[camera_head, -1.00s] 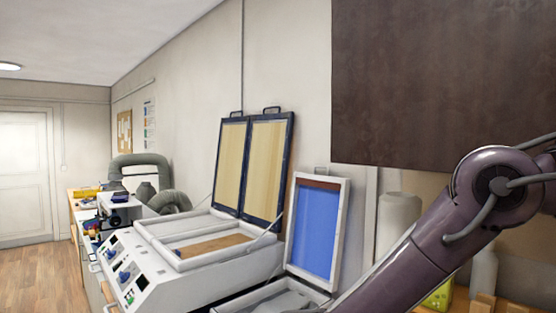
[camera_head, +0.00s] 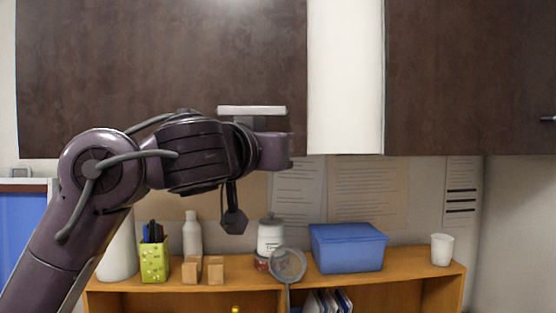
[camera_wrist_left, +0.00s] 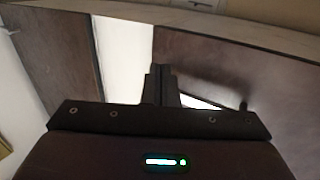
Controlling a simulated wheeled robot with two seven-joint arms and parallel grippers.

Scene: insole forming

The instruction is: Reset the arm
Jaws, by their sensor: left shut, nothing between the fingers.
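My left arm (camera_head: 170,160) comes in from the left of the head view, bent at the elbow and raised in front of dark brown wall cabinets. Its wrist end is near the middle of the picture, and the fingers cannot be made out there. In the left wrist view my left gripper (camera_wrist_left: 161,72) is shut and empty, with its two dark fingers together. It points toward the cabinets and a pale strip of wall between them. My right gripper is not in view.
Below the arm a wooden shelf (camera_head: 420,272) holds a blue box (camera_head: 347,248), a white cup (camera_head: 442,250), a white jar (camera_head: 270,236), a green pen holder (camera_head: 155,262) and small wooden blocks (camera_head: 191,270). Brown cabinets (camera_head: 470,70) hang above. The air at right is clear.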

